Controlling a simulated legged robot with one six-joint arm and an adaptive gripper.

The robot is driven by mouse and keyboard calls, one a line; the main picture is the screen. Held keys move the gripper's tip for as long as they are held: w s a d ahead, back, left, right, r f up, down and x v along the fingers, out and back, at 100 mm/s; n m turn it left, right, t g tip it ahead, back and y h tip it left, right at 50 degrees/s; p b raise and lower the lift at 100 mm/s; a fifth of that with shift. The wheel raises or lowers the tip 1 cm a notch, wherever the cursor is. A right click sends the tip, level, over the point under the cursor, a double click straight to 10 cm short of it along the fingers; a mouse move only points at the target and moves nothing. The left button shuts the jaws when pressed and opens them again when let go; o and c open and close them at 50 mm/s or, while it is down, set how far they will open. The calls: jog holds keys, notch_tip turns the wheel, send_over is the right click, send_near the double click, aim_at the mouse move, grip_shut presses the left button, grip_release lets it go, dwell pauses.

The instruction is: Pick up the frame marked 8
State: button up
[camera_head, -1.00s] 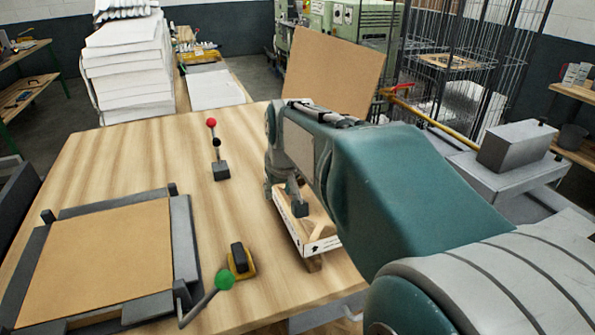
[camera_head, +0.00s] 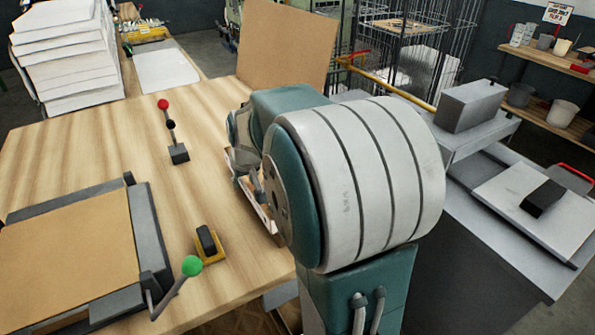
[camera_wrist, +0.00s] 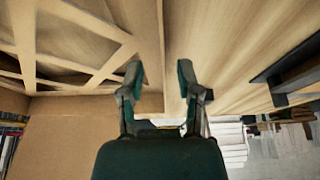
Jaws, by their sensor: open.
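A pale wooden frame with crossing slats (camera_wrist: 85,50) fills the upper left of the wrist view. No number 8 is readable on it. In the head view, only a sliver of a light frame with a white edge (camera_head: 262,212) shows on the table, mostly hidden by my arm. My gripper (camera_wrist: 160,75) is open, with its two dark fingers apart and nothing held between them. The frame's straight right side runs between the fingers in the picture; I cannot tell whether they touch it.
A brown board (camera_head: 285,50) stands upright at the table's back. A red-knobbed lever (camera_head: 170,130), a green-knobbed lever (camera_head: 185,275) and a dark fixture with a brown panel (camera_head: 65,250) occupy the wooden table (camera_head: 90,140). A white stack (camera_head: 65,50) is behind left.

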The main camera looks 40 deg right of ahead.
jog(key=shift+a+f, duration=0.2)
grip_shut()
